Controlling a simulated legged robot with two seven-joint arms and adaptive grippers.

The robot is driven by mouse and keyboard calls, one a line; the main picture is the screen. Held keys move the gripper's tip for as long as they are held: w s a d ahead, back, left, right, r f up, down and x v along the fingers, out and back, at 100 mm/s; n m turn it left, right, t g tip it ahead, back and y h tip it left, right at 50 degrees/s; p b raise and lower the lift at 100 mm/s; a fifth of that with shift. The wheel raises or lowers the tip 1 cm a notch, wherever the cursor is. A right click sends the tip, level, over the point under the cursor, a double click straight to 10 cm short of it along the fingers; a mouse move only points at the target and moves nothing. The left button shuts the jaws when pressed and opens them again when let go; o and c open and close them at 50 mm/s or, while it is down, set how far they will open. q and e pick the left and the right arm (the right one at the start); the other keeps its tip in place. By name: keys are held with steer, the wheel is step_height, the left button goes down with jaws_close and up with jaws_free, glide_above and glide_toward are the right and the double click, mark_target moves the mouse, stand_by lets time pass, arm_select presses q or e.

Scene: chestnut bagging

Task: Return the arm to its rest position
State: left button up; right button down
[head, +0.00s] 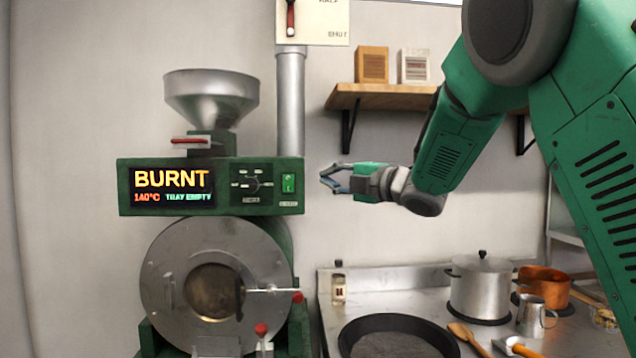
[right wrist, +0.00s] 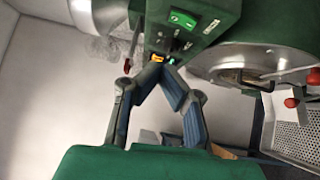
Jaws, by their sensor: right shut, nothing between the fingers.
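My right arm comes in from the right in the head view, and its gripper (head: 327,178) is raised in the air just right of the roaster's control panel (head: 211,187). The fingers are shut and empty. In the right wrist view the fingertips (right wrist: 165,70) meet in front of the green panel with its lit green switch (right wrist: 183,18). I cannot tell whether they touch it. The panel display reads BURNT, 140°C, TRAY EMPTY. My left gripper is in neither view.
The roaster has a metal hopper (head: 211,95) on top and a round drum front (head: 170,262) with red-knobbed levers. A wooden shelf (head: 385,91) holds two boxes behind my arm. Below stand a black pan (head: 398,322), a steel pot (head: 482,290) and a copper pot (head: 541,283).

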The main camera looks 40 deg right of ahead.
steer(key=w+a+f+m+g+h, duration=0.1)
steer(key=a+f+m+g, duration=0.15)
steer(key=f, duration=0.95)
steer(key=a+f+m+g+h, duration=0.15)
steer(key=f+m, duration=0.25)
steer(key=f, duration=0.8)
steer(key=s+a+f+m+g+b, duration=0.1)
steer(key=s+a+f+m, duration=0.15)
steer(key=f, duration=0.65)
steer(key=s+a+f+m+g+b, duration=0.1)
steer(key=s+a+f+m+g, duration=0.15)
steer(key=f, duration=0.55)
steer(key=s+a+f+m+g+h, duration=0.1)
steer(key=s+a+f+m+g, duration=0.15)
steer(key=s+f, duration=0.65)
steer(key=s+a+f+m+g+h, duration=0.1)
steer(key=s+a+f+m+g, duration=0.15)
steer(key=s+f, duration=0.65)
steer(key=s+a+f+m+g, duration=0.1)
steer(key=s+f+m+g, duration=0.1)
steer(key=s, duration=0.7)
steer(key=s+a+f+m+g+b, duration=0.1)
steer(key=s+a+f+m+g, duration=0.1)
steer(key=s, duration=0.6)
step_height(320, 180, down, 3)
steer(key=shift+s+r+g, duration=0.15)
steer(key=shift+s+g, duration=0.2)
steer(key=shift+g, duration=0.1)
steer(key=shift+w, duration=0.15)
